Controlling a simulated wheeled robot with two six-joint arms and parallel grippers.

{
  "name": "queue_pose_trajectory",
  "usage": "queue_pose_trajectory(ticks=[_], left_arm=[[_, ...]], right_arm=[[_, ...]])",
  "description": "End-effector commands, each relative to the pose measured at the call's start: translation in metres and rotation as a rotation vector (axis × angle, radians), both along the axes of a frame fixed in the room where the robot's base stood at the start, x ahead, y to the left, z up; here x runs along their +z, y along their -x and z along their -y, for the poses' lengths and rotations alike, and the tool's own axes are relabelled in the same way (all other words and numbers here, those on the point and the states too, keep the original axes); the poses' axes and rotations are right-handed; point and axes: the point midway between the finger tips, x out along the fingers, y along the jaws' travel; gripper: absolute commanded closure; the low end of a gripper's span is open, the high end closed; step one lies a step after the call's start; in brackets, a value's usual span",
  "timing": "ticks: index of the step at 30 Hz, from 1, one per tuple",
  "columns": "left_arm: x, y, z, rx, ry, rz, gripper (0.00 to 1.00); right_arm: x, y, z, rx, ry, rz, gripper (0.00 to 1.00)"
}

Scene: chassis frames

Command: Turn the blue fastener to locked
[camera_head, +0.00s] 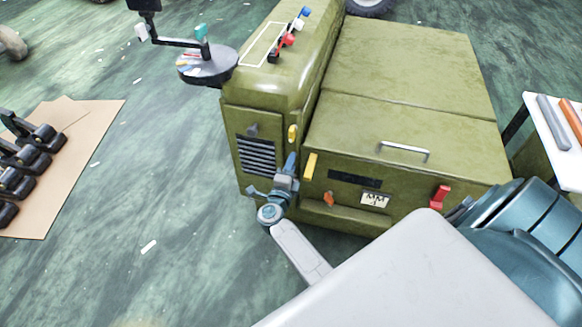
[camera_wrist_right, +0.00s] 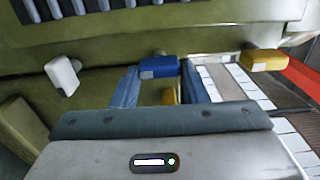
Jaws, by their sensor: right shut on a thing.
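The blue fastener (camera_wrist_right: 158,68) is a short blue block with a pale patch on one end, on the olive-green chassis. It sits between the fingertips of my right gripper (camera_wrist_right: 158,78) in the right wrist view. The gripper is shut on it. In the head view my right gripper (camera_head: 289,166) is at the front corner of the olive chassis (camera_head: 345,150), near the grille, and hides the fastener there. I cannot read the fastener's lock position. My left gripper is not in view.
Yellow fasteners (camera_head: 293,132) and (camera_head: 310,166), an orange one (camera_head: 328,198) and a red lever (camera_head: 441,196) are on the chassis front. A metal handle (camera_head: 404,150) sticks out. A white-topped table (camera_head: 552,130) stands right.

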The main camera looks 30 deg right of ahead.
Motion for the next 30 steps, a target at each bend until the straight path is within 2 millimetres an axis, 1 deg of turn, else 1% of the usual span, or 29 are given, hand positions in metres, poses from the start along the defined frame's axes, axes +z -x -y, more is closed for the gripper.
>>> queue_pose_trajectory(ticks=[13, 14, 15, 24, 26, 30], left_arm=[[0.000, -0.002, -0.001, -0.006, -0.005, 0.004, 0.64], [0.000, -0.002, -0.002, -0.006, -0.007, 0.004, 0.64], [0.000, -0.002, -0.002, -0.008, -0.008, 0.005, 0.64], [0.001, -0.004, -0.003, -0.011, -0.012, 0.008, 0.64], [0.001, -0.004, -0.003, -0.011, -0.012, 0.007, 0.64], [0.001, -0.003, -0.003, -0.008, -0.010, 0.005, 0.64]], right_arm=[[-0.002, 0.001, -0.001, 0.000, -0.010, 0.004, 0.83], [-0.002, 0.001, -0.001, 0.000, -0.010, 0.005, 0.54], [-0.002, 0.001, -0.001, 0.000, -0.009, 0.004, 0.51], [-0.001, 0.002, -0.002, 0.000, -0.007, 0.006, 0.51], [-0.001, 0.005, -0.005, 0.000, -0.008, 0.005, 0.51], [-0.002, 0.019, -0.022, -0.001, -0.011, 0.004, 0.51]])
